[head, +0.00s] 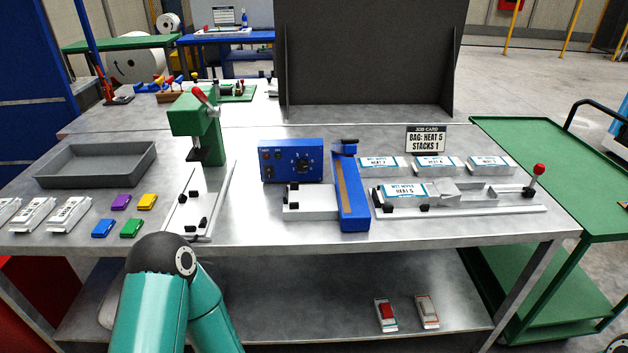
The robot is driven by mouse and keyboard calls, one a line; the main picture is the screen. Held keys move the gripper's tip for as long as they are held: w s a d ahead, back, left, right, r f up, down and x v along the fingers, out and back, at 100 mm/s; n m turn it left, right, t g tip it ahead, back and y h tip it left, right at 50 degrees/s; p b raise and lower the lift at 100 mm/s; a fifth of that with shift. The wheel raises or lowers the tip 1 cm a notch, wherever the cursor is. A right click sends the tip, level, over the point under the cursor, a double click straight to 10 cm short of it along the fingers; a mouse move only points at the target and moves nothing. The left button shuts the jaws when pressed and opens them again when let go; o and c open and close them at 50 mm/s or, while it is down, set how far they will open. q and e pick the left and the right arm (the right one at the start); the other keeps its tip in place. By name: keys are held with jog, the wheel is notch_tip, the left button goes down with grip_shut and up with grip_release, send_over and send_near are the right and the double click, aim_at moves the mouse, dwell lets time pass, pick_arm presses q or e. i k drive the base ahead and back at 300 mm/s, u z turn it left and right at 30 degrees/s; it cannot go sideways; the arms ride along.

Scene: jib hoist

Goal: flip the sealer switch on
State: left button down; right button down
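The sealer's blue control box (291,160) stands on the metal bench near the middle. Its front has a dark dial (303,166) on the right and small controls on the left, where a small dark switch (267,157) seems to sit. The switch position is too small to tell. The blue sealer arm (352,195) with a brown strip stands just right of the box, beside a pale block (310,201). My teal arm rises at the lower left in front of the bench. Neither gripper shows in the head view.
A green press (196,130) stands left of the box. Labelled packets and a fixture with a red-knobbed lever (538,172) are at right.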

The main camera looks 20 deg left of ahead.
aim_at(268, 171)
jog(key=z, duration=0.95)
jog(key=k, duration=1)
jog(key=u, duration=0.95)
jog(key=i, duration=1.15)
jog(key=u, duration=0.1)
